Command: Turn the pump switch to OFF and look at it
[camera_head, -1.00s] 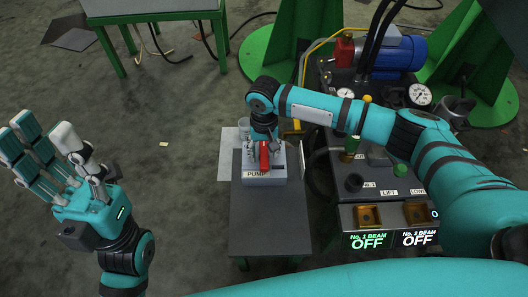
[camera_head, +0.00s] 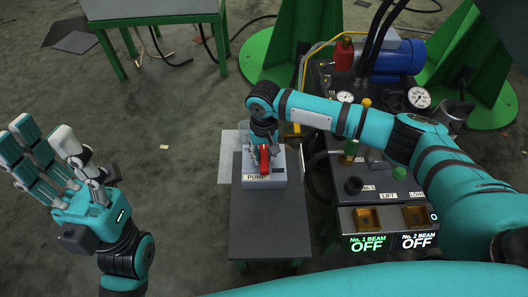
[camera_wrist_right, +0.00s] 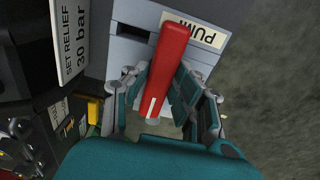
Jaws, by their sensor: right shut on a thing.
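The pump switch is a light grey box (camera_head: 279,176) with a PUMP label (camera_head: 256,178), on a small dark table. Its red handle (camera_head: 264,158) points toward the label; it also shows large in the right wrist view (camera_wrist_right: 168,62). My right gripper (camera_head: 263,148) is at the box with its fingers on both sides of the red handle, shut on it (camera_wrist_right: 158,100). The handle's base is partly hidden by the fingers, and I can read no ON or OFF mark. My left gripper (camera_head: 62,165) is open and empty, away at the left.
The dark table (camera_head: 268,222) has bare room in front of the box. At the right stands a hydraulic unit with a blue motor (camera_head: 398,58), gauges (camera_head: 419,97) and lit No. 1 and No. 2 BEAM OFF displays (camera_head: 367,244). A green-legged bench (camera_head: 150,10) is at the back.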

